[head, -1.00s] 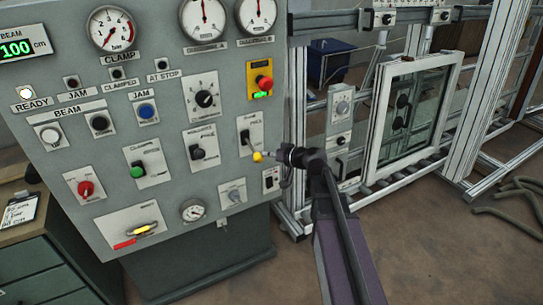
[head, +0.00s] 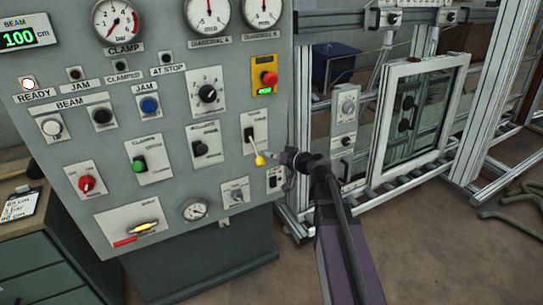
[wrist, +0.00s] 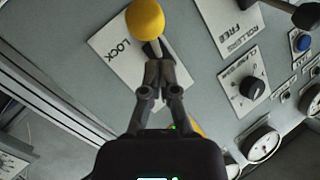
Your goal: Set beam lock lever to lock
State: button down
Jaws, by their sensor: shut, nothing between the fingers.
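The beam lock lever (head: 259,158) has a yellow ball knob and a short shaft on a pale plate (head: 254,121) at the right of the grey panel. In the head view it slants down and slightly right from its dark pivot. In the wrist view the yellow knob (wrist: 145,19) stands out in front of a plate marked LOCK, with the word beside the shaft. My gripper (head: 284,158) is just right of the knob in the head view. In the wrist view its fingertips (wrist: 158,66) are together, close to the shaft; whether they touch it is unclear.
A black rollers switch (head: 200,149) sits left of the lever, a black dial (head: 208,94) above left, and a red emergency button (head: 268,77) above. A small switch plate (head: 275,179) is below right. An aluminium frame with a white window (head: 412,110) stands to the right.

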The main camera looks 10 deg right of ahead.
jog(key=r+p+v, duration=0.1)
jog(key=p+v, duration=0.2)
jog(key=v, duration=0.9)
jog(key=shift+d, duration=0.5)
jog(key=shift+w, duration=0.1)
jog(key=s+a+f+g+h+p, duration=0.3)
jog(key=s+a+f+g+p, duration=0.15)
jog(key=s+a+g, duration=0.2)
jog(key=s+d+f+m+g+h+p, duration=0.1)
jog(key=s+f+m+g+h+p, duration=0.1)
jog(key=s+g+h, duration=0.3)
jog(key=shift+s+d+h+p, duration=0.2)
jog(key=shift+s+h+p, duration=0.65)
jog(key=shift+s+h, duration=0.35)
jog(key=shift+f, duration=0.1)
dwell(0.8)
